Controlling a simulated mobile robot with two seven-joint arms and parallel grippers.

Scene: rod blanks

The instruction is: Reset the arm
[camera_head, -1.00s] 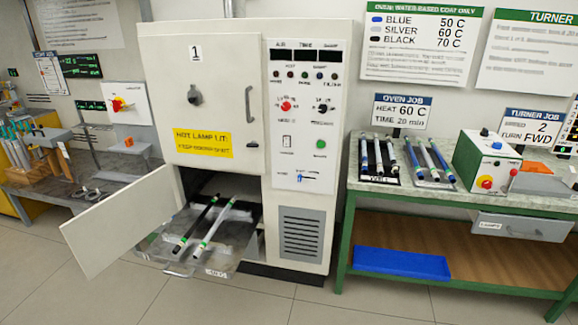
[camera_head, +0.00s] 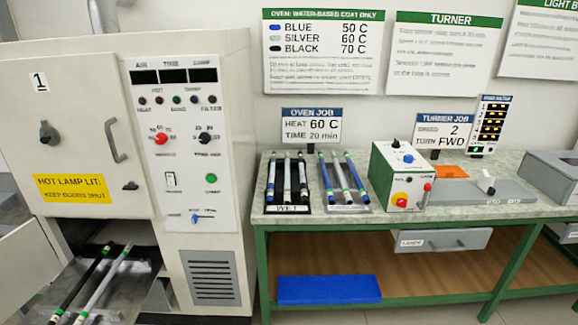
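Neither of my arms nor grippers shows in the head view. The white oven (camera_head: 215,120) marked 1 stands at the left, with its upper door shut. Its lower door (camera_head: 28,262) is swung open. A black rod (camera_head: 82,283) and a silver rod (camera_head: 105,280), both with green bands, lie on the pulled-out tray (camera_head: 135,290) below. On the bench, several rods (camera_head: 287,180) lie on a black rack (camera_head: 289,209). Several more rods (camera_head: 342,180) lie on a grey rack (camera_head: 350,209) beside it. A green-and-white turner box (camera_head: 388,165) stands to their right.
The green-framed bench (camera_head: 415,211) fills the right side. A blue bin (camera_head: 328,290) sits on its lower shelf and a drawer (camera_head: 445,241) hangs under its top. A grey box (camera_head: 553,172) stands at the right end. Signs cover the wall.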

